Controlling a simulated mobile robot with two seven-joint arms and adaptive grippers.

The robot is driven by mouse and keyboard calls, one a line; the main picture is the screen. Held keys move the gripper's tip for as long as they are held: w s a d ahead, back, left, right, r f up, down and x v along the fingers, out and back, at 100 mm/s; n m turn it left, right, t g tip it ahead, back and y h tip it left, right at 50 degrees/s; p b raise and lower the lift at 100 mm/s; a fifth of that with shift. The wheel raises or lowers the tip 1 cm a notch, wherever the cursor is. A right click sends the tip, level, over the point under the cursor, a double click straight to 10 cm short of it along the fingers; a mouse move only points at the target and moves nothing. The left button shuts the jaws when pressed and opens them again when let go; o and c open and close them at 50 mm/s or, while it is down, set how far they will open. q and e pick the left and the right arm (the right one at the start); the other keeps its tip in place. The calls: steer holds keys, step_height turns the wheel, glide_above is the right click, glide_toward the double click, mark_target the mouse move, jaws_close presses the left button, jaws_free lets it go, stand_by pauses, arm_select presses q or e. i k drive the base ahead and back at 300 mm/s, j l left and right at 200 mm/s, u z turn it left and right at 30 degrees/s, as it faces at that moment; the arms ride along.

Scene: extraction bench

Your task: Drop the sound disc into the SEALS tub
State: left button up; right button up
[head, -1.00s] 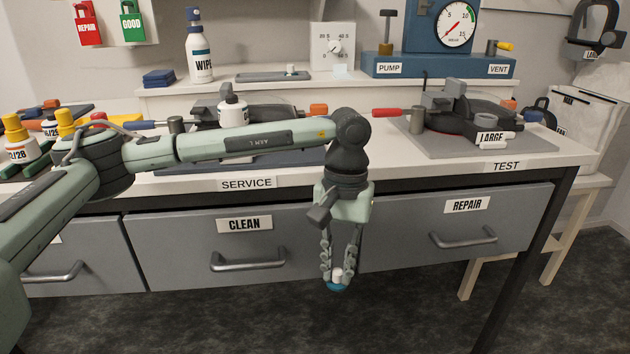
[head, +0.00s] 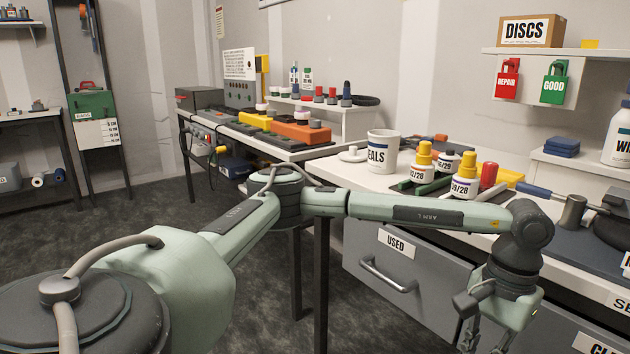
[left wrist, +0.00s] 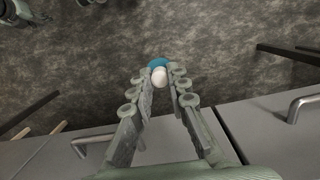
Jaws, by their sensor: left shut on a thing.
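The SEALS tub (head: 383,152) is a white open-topped tub with a dark-lettered label. It stands upright on the bench, left of the bottles in the head view. My left gripper (left wrist: 160,82) hangs in front of the drawers, to the right of the tub and lower than it. Its fingertips are below the head picture's edge. In the left wrist view it is shut on a blue disc (left wrist: 157,63) with a white knob, held over the floor. The disc does not show in the head view now. My right gripper is not in view.
A white lid (head: 352,155) lies left of the tub. Yellow-capped bottles (head: 420,166) in a green rack stand right of it. The USED drawer (head: 395,262) is closed below. A side bench (head: 262,140) with instruments stands at the left.

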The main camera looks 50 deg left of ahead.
mark_target(382, 171)
steer(key=i+u, duration=0.15)
steer(key=u, duration=1.3)
steer(key=i+l+u, duration=0.1)
steer(key=i+l, duration=0.3)
steer(key=i, duration=0.15)
steer(key=i+j, duration=0.1)
steer(key=j, duration=0.35)
steer(key=i+j, duration=0.1)
steer(key=j, duration=0.35)
steer(key=i+j, duration=0.1)
steer(key=j, duration=0.35)
steer(key=i+j, duration=0.15)
steer(key=j, duration=0.3)
steer(key=i+j, duration=0.1)
steer(key=j, duration=0.35)
steer(key=j+z, duration=0.1)
steer(key=z, duration=0.3)
steer(key=j+z, duration=0.1)
steer(key=z, duration=0.3)
steer(key=j+z, duration=0.15)
steer(key=z, duration=0.2)
